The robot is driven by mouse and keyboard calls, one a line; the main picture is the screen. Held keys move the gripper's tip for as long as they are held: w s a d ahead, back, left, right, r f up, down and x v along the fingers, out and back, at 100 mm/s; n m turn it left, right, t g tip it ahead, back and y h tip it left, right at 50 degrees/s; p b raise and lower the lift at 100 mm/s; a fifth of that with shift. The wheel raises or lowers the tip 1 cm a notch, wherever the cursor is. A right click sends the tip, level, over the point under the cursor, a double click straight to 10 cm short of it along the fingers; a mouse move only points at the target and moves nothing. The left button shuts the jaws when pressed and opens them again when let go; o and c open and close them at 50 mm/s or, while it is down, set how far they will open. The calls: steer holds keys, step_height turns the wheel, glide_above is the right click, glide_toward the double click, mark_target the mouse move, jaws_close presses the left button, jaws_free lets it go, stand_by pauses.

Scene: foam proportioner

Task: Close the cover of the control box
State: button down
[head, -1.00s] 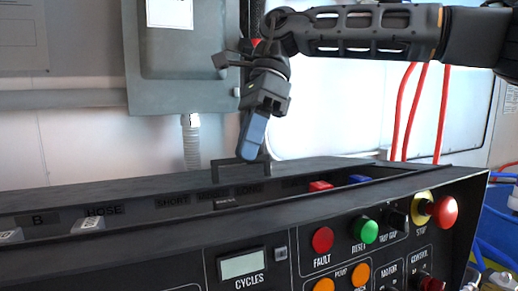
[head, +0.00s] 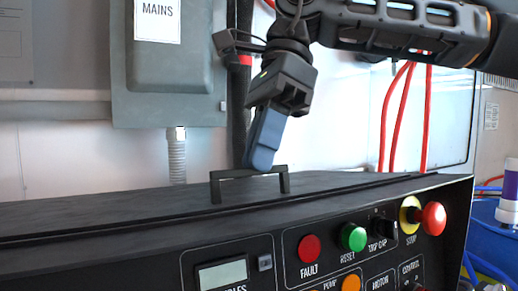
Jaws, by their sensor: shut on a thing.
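The control box is a black console with a sloped front panel (head: 220,246). Its dark flat cover (head: 110,212) lies over the top, with only a thin dark seam along its front edge, and the inside is hidden. A black bracket-shaped handle (head: 216,189) stands on the cover. My gripper (head: 261,160) comes down from above, its blue-grey fingers tilted and shut on the top bar of the handle. The far finger is mostly hidden behind the near one.
The panel carries a red fault button (head: 309,248), a green reset button (head: 353,237) and a red stop knob (head: 432,218). A grey mains box (head: 177,85) hangs on the wall behind. Red hoses (head: 397,110) hang at the right. A blue drum (head: 500,232) stands at far right.

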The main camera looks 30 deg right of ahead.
steer(key=c, duration=1.2)
jaws_free()
steer(key=shift+s, duration=0.2)
steer(key=shift+r, duration=0.15)
steer(key=v, duration=0.7)
steer(key=shift+r+b, duration=0.25)
steer(key=shift+b, duration=0.15)
steer(key=shift+d, duration=0.15)
